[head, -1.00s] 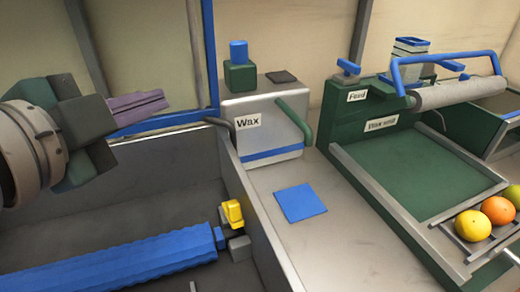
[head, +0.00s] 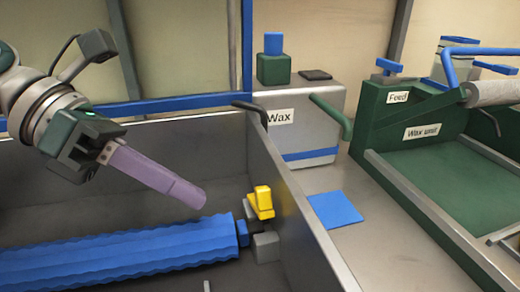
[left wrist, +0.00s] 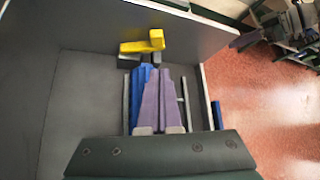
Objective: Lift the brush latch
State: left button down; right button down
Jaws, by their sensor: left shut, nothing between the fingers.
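The yellow brush latch (head: 261,202) sits on a grey block at the right end of the blue brush roller (head: 120,258), against the bin's inner wall. My left gripper (head: 194,196) has long purple fingers, shut and empty. They point down and right, over the roller and left of the latch, apart from it. In the left wrist view the latch (left wrist: 143,45) lies just beyond the fingertips (left wrist: 163,76), and the fingers hide much of the blue roller. My right gripper is not in view.
The grey bin wall (head: 290,215) rises right of the latch. Beyond it stand the Wax container (head: 310,110), a blue square (head: 335,209) and the green wax unit (head: 425,155). A blue frame bar (head: 175,106) runs behind the bin.

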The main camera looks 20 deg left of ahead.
aim_at(258, 195)
pick_arm(q)
jog(key=x, duration=0.7)
jog(key=shift+w+d+f+p, duration=0.1)
jog(key=shift+d+p, duration=0.2)
